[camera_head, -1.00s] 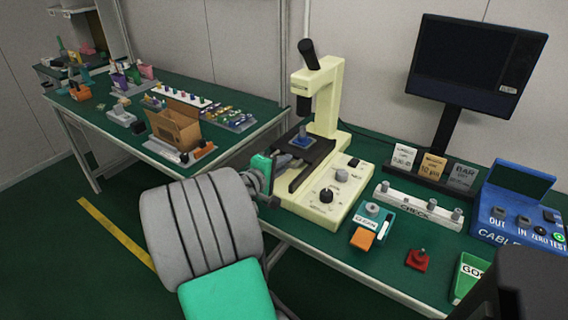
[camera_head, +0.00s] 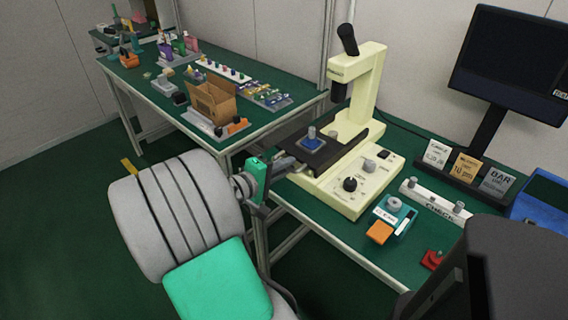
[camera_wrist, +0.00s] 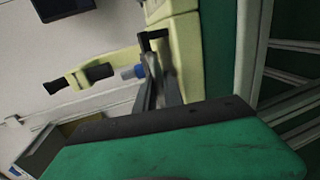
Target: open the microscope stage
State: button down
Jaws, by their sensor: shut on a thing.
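The cream microscope (camera_head: 365,100) stands on the green bench, with its dark stage (camera_head: 335,152) slid out to the left of the column.
A control panel (camera_head: 350,185) is on the microscope base. A teal device with an orange block (camera_head: 380,232), a white CHECK rack (camera_head: 435,197), small signs and a monitor stand to the right. A second bench with an open carton (camera_head: 212,100) is to the left, across a gap.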

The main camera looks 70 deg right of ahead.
jog(key=c, duration=1.6)
grip_release()
jog(key=shift+w+a+f, duration=0.1)
jog(key=shift+a, duration=0.05)
jog(key=shift+c, duration=0.2)
jog(key=shift+o, duration=0.9)
jog(key=v, duration=0.7)
jog(key=shift+a+p, duration=0.35)
jog(key=shift+p, duration=0.1)
jog(key=shift+w, duration=0.15)
